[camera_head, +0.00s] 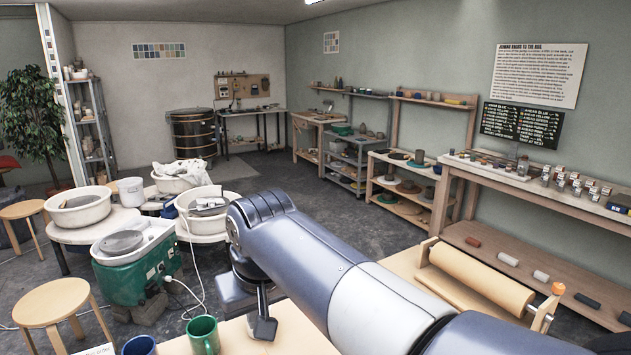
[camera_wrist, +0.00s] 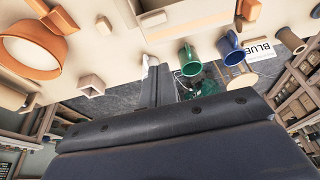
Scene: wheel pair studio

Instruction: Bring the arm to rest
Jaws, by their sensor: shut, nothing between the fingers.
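My arm reaches across the lower right of the head view, from the bottom right corner up to a bent wrist near the middle. My gripper (camera_head: 263,328) hangs down from that wrist, over a pale tabletop (camera_head: 300,325). The gripper is shut and empty. In the wrist view my gripper (camera_wrist: 158,75) shows as a dark narrow shape beyond the big dark body of my arm. Whether the fingertips touch the tabletop cannot be told.
Left of the gripper are a green mug (camera_head: 203,337) and a blue mug (camera_head: 140,346). A wooden roller (camera_head: 480,278) lies at the right. Clear floor (camera_head: 330,210) lies beyond.

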